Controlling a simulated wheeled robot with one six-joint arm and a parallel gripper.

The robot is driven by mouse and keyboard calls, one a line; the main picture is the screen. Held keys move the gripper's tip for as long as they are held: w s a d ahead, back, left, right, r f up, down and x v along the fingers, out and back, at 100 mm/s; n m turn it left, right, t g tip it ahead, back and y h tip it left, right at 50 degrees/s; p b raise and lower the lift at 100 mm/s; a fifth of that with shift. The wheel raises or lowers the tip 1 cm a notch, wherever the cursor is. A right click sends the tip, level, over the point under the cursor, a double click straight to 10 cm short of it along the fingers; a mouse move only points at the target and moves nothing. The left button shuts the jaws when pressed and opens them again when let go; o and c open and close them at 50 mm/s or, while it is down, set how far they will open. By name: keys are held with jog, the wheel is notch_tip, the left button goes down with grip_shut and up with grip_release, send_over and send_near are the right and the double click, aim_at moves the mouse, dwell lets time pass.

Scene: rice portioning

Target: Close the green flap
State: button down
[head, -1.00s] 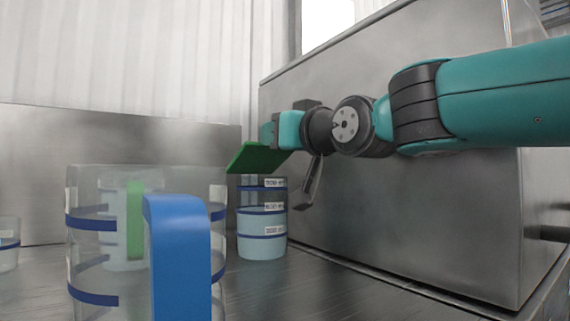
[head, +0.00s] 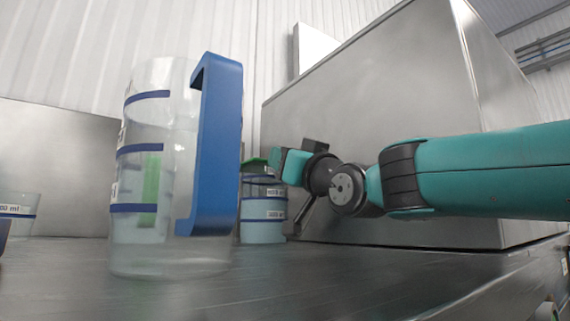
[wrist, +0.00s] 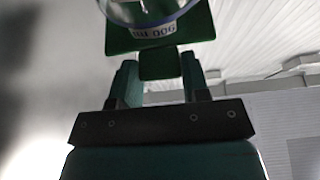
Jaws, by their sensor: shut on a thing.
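The green flap (head: 254,162) shows as a thin, nearly edge-on strip at the top of a clear container with blue bands (head: 263,212); the blue handle in front hides part of it. In the wrist view the flap (wrist: 200,27) is a green plate beside the container's rim and label (wrist: 153,30), with a tab (wrist: 159,64) between my fingers. My gripper (head: 272,160) is at the flap's right side. It is shut on the flap's tab (wrist: 159,74). I cannot tell whether the flap touches the rim all round.
A large clear jug with a blue handle (head: 214,150) stands in front, left of my gripper. A green strip (head: 151,185) shows through it. Another clear cup (head: 20,210) is at far left. A big steel box (head: 370,110) stands behind my arm. The table's front right is clear.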

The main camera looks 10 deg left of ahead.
jog(key=shift+w+a+f, duration=0.1)
jog(key=shift+f, duration=0.15)
jog(key=c, duration=0.6)
grip_release()
jog(key=shift+r, duration=0.1)
jog(key=s+d+p, duration=0.2)
jog(key=s+d, duration=0.6)
jog(key=s, duration=0.2)
jog(key=shift+d+f, duration=0.25)
jog(key=shift+f, duration=0.05)
